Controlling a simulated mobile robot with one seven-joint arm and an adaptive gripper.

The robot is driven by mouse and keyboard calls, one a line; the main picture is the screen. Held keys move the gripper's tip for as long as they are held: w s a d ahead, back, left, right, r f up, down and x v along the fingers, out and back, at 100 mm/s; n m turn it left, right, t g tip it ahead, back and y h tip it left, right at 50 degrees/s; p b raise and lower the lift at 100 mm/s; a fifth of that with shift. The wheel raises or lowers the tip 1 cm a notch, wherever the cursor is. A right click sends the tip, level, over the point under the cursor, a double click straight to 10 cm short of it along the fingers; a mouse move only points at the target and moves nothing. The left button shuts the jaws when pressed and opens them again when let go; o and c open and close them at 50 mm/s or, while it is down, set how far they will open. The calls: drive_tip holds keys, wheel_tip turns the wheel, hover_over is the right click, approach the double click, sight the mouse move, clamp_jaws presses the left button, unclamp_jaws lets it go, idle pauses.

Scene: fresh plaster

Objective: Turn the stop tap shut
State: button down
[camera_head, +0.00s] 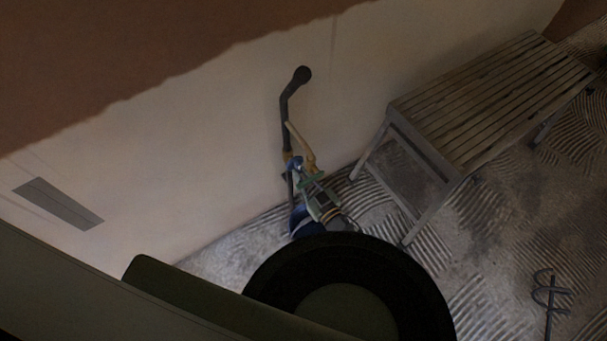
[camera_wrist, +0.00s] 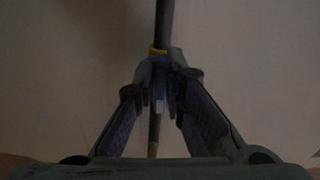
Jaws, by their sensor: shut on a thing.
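The stop tap sits on a dark pipe (camera_head: 284,115) that runs down the plastered wall. Its blue handle (camera_head: 294,162) shows beside a brass-coloured fitting. In the wrist view the blue handle (camera_wrist: 158,76) lies between my fingertips, below a yellowish collar (camera_wrist: 158,52) on the pipe. My gripper (camera_head: 304,174) is at the tap, and it also shows in the wrist view (camera_wrist: 165,80). It is shut on the handle. The fingers hide part of the handle, and the dim light makes its angle hard to tell.
A grey plate (camera_head: 60,203) is on the wall at left. A dark hooked metal thing (camera_head: 549,292) lies on the ridged floor at lower right.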

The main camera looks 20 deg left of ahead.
drive_tip(key=shift+m, duration=0.5)
drive_tip(key=c, duration=1.7)
unclamp_jaws()
drive_tip(key=shift+o, duration=0.2)
drive_tip(key=shift+s, duration=0.1)
drive_tip(key=v, duration=1.2)
drive_tip(key=shift+a, duration=0.1)
